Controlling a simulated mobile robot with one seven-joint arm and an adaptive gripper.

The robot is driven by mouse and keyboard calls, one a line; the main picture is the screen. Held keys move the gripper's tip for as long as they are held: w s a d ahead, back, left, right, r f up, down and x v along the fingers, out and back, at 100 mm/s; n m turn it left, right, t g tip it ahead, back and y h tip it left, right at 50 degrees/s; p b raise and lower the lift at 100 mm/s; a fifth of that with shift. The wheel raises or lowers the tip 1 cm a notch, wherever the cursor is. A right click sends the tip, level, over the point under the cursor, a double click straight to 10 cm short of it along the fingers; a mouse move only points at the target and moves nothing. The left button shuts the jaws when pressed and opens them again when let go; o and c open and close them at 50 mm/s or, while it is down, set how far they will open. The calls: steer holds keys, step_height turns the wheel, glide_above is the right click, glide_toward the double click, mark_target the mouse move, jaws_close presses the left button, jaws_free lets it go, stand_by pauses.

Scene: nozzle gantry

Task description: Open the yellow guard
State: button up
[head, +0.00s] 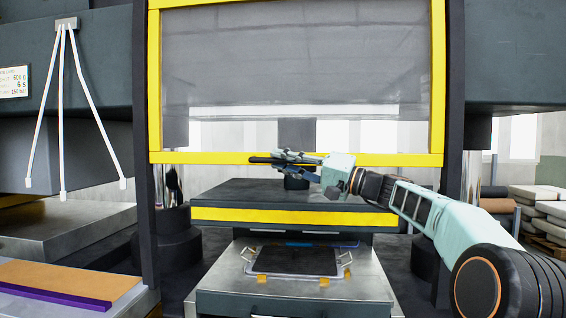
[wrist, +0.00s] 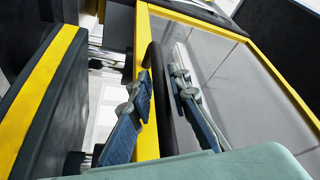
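The yellow guard (head: 300,159) is a yellow frame around a grey see-through panel. A black bar handle (wrist: 160,75) runs along the frame's edge. My gripper (head: 285,158) is at the middle of the bottom bar. In the wrist view, its two blue fingers (wrist: 165,98) lie on either side of the handle, close against it. The handle is mostly hidden in the head view.
Below the guard is a dark block with a yellow stripe (head: 290,217). Under it, a framed dark plate (head: 296,261) lies on a metal bed. White hoses (head: 62,110) hang at the left. An orange board (head: 65,283) lies at the lower left. Stacked sacks (head: 540,212) stand at the right.

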steer(key=shift+o, duration=1)
steer(key=v, duration=1.2)
steer(key=shift+w+f, duration=0.1)
